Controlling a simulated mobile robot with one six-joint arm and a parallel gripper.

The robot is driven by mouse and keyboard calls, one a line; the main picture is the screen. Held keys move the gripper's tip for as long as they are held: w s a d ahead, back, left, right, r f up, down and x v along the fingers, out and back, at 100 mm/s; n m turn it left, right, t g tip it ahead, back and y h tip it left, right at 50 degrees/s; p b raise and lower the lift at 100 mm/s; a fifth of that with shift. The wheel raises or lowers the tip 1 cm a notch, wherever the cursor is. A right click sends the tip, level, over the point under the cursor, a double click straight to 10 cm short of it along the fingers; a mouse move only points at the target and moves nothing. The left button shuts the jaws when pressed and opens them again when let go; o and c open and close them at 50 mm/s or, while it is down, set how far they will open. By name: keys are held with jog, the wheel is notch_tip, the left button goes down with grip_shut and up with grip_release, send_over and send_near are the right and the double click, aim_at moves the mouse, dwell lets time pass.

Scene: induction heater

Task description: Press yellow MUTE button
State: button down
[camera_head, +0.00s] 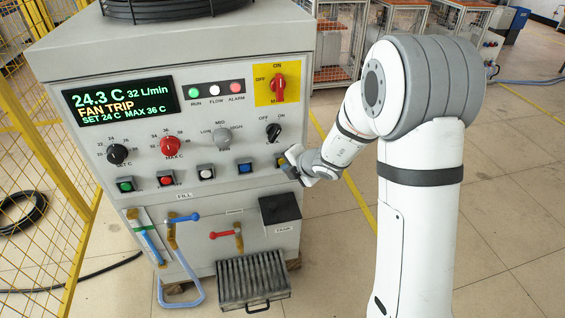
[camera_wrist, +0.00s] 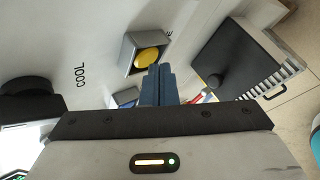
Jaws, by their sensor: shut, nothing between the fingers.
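The yellow button (camera_wrist: 147,59) sits in a square grey housing on the white panel in the wrist view. In the head view a bit of yellow (camera_head: 280,161) shows at the right end of the button row, mostly hidden by my gripper (camera_head: 287,166). In the wrist view my gripper (camera_wrist: 158,72) is shut and empty, its dark blue fingertips just below and right of the yellow button. I cannot tell whether they touch it. A blue button (camera_head: 244,167) is directly left of it. The MUTE label cannot be read.
White, red and green buttons (camera_head: 125,186) continue the row leftward. Knobs (camera_head: 273,131) and a red main switch (camera_head: 278,87) are above. A black box (camera_head: 281,208), a metal grille tray (camera_head: 252,279) and pipe valves (camera_head: 226,234) are below. A yellow mesh fence (camera_head: 45,170) stands left.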

jog(key=shift+w+a, duration=0.1)
jog(key=shift+w, duration=0.35)
dwell(0.7)
jog(key=shift+s, duration=0.1)
jog(key=shift+s+d, duration=0.25)
jog(key=shift+s, duration=0.5)
jog(key=shift+s, duration=0.1)
jog(key=s+b, duration=0.1)
jog(key=s, duration=0.1)
jog(key=s+d, duration=0.1)
jog(key=s, duration=0.1)
jog(key=shift+s+d+b, duration=0.15)
jog(key=shift+s+b, duration=0.15)
jog(key=shift+b, duration=0.05)
